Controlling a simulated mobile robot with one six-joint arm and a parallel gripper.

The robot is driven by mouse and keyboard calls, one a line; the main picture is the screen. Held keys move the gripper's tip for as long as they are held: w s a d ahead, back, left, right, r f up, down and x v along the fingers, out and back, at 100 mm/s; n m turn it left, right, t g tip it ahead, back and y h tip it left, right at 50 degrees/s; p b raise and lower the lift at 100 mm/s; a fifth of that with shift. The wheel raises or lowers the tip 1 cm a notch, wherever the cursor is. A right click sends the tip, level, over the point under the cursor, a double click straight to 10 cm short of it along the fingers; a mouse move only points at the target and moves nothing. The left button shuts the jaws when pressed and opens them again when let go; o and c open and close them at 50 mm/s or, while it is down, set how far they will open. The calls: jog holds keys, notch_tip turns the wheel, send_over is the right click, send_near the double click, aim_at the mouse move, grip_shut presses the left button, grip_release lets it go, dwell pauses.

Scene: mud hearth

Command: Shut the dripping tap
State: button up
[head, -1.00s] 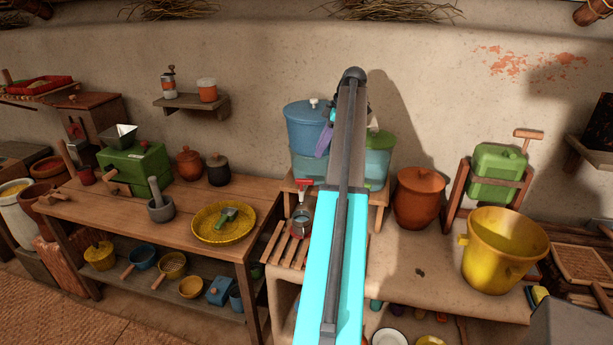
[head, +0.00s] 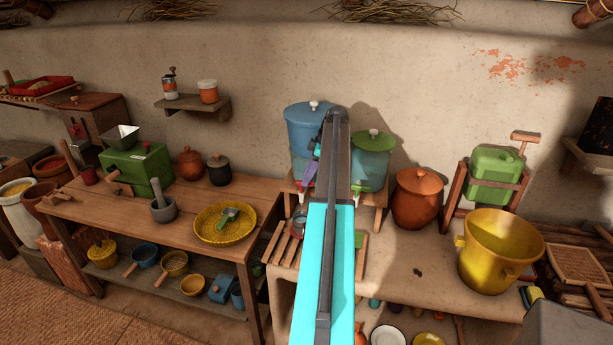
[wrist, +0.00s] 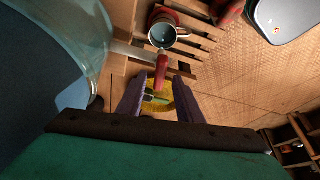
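The tap (wrist: 162,64) has a red handle and sticks out on a pale stem from the blue dispenser (wrist: 50,65) in the wrist view. In the head view the blue-lidded dispenser (head: 303,125) stands on a wooden stand, partly behind my arm. My gripper (wrist: 160,79) has two purple fingers spread apart, with the red handle's near end in line with the gap between their tips. I cannot tell whether they touch it. A mug (wrist: 164,30) of water sits on the slats below the tap. No drip can be made out.
A green-lidded dispenser (head: 371,160) stands right of my arm, beside an orange clay pot (head: 416,198). A yellow basket (head: 224,240) with a green-headed tool lies on the left table.

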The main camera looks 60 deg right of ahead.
jog(key=shift+w+a+f, duration=0.1)
jog(key=shift+w+f, duration=0.1)
jog(key=shift+f, duration=0.4)
grip_shut()
jog(key=shift+f, duration=0.1)
jog(key=shift+a+m+b, duration=0.1)
jog(key=shift+m+b, duration=0.3)
jog(key=shift+a+m+h+b, duration=0.1)
jog(key=shift+m+h+b, duration=0.45)
jog(key=shift+m, duration=0.15)
grip_release()
